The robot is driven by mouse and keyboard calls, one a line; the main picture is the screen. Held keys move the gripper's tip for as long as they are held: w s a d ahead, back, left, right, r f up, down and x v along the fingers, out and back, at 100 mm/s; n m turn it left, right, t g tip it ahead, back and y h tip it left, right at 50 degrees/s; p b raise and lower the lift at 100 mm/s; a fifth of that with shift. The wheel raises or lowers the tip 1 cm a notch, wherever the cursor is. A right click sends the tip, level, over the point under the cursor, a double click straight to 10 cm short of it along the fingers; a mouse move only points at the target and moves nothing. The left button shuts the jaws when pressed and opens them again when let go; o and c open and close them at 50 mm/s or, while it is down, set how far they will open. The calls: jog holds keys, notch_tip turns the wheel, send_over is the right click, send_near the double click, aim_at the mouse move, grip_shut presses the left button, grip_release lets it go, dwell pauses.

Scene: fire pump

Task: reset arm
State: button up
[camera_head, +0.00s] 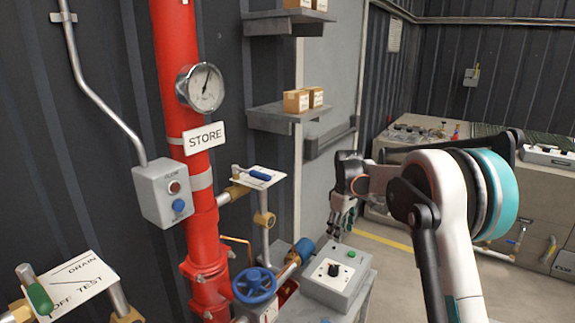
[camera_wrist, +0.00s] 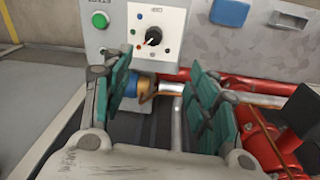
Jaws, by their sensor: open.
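My gripper (camera_head: 342,214) hangs at the end of my bent arm in the head view, to the upper right of the grey control box (camera_head: 337,279). In the wrist view my gripper (camera_wrist: 160,95) shows two teal-padded fingers spread apart with nothing held between them. The control box (camera_wrist: 172,18) lies beyond the fingertips, with its black rotary knob and green button visible. The fingers look apart from the box. The lower part of my arm is cut off by the picture edge.
A red pipe (camera_head: 182,100) with a gauge (camera_head: 201,87) and a blue handwheel (camera_head: 254,286) stand left. A button box (camera_head: 164,192) hangs on the wall. Shelves with small cartons (camera_head: 296,101) are behind. A bench (camera_head: 400,142) stands right, with open floor (camera_head: 390,262) before it.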

jog(key=s+r+m+t, duration=0.3)
jog(key=s+r+m, duration=0.1)
jog(key=s+r, duration=1.4)
jog(key=s+f+m+t, duration=0.1)
jog(key=s+f+m, duration=0.1)
jog(key=s, duration=1.1)
jog(key=s+f+m+t, duration=0.2)
jog(key=s+f+m, duration=0.1)
jog(key=s, duration=1)
jog(key=shift+f, duration=0.9)
jog(key=shift+a, duration=0.1)
jog(key=shift+c, duration=0.3)
